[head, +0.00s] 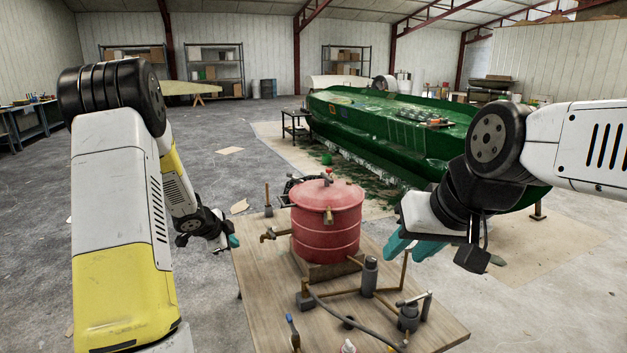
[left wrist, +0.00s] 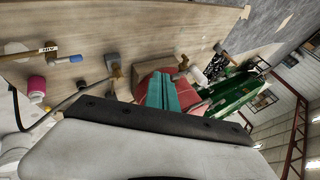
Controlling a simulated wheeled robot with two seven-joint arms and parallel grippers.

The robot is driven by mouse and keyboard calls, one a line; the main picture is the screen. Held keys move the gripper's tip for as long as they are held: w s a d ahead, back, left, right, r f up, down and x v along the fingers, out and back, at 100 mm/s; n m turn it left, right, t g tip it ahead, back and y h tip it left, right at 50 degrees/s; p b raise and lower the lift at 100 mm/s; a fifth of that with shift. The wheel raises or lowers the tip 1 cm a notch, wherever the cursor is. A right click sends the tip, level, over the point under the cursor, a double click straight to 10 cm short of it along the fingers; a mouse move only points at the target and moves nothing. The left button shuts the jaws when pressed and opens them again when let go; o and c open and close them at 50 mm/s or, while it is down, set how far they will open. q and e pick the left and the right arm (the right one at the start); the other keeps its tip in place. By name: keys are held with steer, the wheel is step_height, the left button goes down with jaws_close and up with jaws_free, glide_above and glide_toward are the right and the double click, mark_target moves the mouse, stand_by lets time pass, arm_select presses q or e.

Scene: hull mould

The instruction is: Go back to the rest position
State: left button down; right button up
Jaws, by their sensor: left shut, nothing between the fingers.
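My left gripper (head: 233,241) is at the left edge of the wooden table, left of the red tank (head: 327,215). Its teal fingers are together and empty; they also show in the left wrist view (left wrist: 168,95), in front of the red tank (left wrist: 143,86). My right gripper (head: 411,247) hangs right of the tank, above the table's right side. Its two teal fingers look apart, with nothing seen between them.
A long green hull mould (head: 385,135) stands behind on the right. Shelves line the back wall. The concrete floor on the left is mostly clear.

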arm_select(q)
steer(key=s+r+n+y, duration=0.2)
steer(key=s+r+n, duration=0.3)
steer(key=r, duration=0.5)
steer(key=s+r+n+y, duration=0.2)
steer(key=s+r+n, duration=0.2)
steer(key=s+r, duration=0.45)
steer(key=s+d+r+n+h, duration=0.1)
steer(key=s+d, duration=0.2)
steer(key=s, duration=0.4)
steer(key=s+d+r+n+g+h, duration=0.1)
steer(key=s+d+n, duration=0.1)
steer(key=s+d, duration=0.2)
steer(key=s+d+r+n+h, duration=0.2)
steer(key=s+d, duration=0.2)
steer(key=s, duration=0.6)
steer(key=shift+s+d+g, duration=0.2)
steer(key=shift+d+g, duration=0.05)
steer(key=shift+g, duration=0.05)
